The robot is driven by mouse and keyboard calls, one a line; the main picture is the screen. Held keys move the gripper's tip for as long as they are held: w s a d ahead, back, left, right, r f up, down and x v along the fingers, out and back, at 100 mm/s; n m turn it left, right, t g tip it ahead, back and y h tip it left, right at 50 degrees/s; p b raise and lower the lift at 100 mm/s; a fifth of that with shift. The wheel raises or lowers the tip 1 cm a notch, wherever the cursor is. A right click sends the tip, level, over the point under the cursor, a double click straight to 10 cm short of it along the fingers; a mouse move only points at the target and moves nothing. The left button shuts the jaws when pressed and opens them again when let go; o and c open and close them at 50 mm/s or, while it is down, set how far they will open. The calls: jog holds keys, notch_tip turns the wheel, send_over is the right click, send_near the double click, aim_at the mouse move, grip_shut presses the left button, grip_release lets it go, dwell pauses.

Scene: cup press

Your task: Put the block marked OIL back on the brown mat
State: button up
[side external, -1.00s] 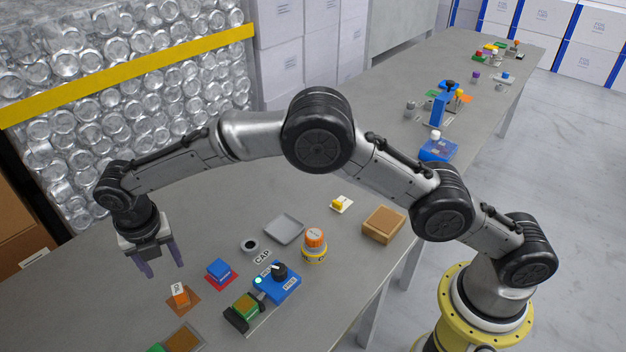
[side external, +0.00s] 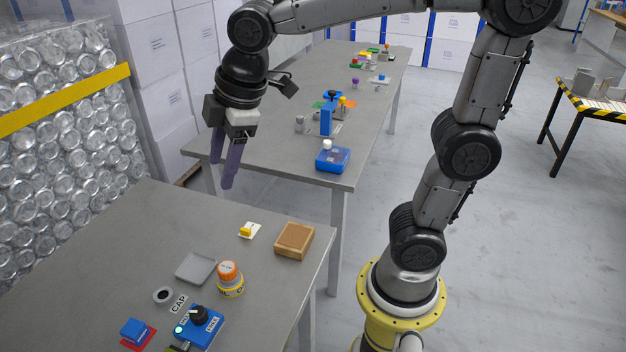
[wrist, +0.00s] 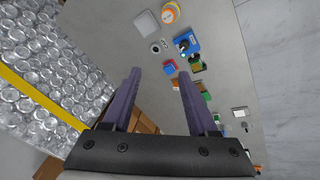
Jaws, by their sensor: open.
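My gripper (side external: 222,170) hangs in the air beyond the far left part of the near table, fingers down, apart and empty. In the wrist view its two purple fingers (wrist: 160,72) are spread with nothing between the tips. The block marked OIL and the brown mat are outside the side view now. In the wrist view I cannot make them out; the right finger covers part of that area. A blue block (side external: 135,330) sits on a red mat (side external: 149,341), also seen in the wrist view as the blue block (wrist: 169,66).
A grey tray (side external: 195,268), a dark ring (side external: 163,295), an orange-topped round piece (side external: 229,274), a blue knob box (side external: 207,331), a yellow block (side external: 245,231) and a brown box (side external: 294,240) stand on the near table. Its far left surface is clear.

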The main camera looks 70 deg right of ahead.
jog(key=s+d+f+m, duration=0.2)
jog(key=s+d+m, duration=0.1)
jog(key=s+m, duration=0.2)
jog(key=s+d+f+m+t, duration=0.1)
jog(key=s+m, duration=0.4)
jog(key=s, duration=0.5)
jog(key=shift+d+f+t, duration=0.3)
jog(key=shift+d+f, duration=0.3)
jog(key=shift+d, duration=0.3)
dwell(0.5)
